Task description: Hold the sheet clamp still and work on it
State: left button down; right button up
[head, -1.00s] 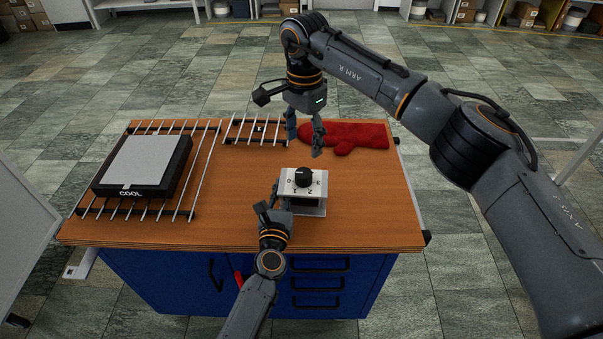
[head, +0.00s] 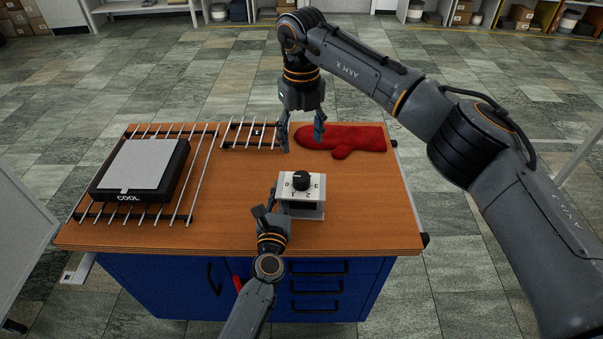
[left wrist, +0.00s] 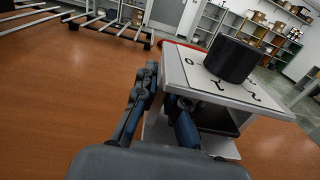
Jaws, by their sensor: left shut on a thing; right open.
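The sheet clamp (head: 305,213) is a small pale block with a white top plate, standing on the wooden bench top. A round black knob (head: 301,180) sits on the plate among dial numbers, and it also shows in the left wrist view (left wrist: 231,59). My left gripper (head: 274,207) is shut on the clamp's near left side, low down, with one finger outside and the other under the plate's edge. My right gripper (head: 302,146) is open and empty, pointing down, above and behind the knob and apart from it. Which mark the knob points to is unclear.
A black box marked COOL (head: 104,188) with a grey top stands on a metal rod rack (head: 207,165) at the left. A smaller rack (head: 238,130) and a red oven mitt (head: 365,139) lie at the back. The bench (head: 375,210) is clear right of the clamp.

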aim_at(301, 176)
notch_tip(301, 176, down, 12)
jog(key=m, duration=0.8)
jog(key=shift+r, duration=0.25)
jog(key=c, duration=1.2)
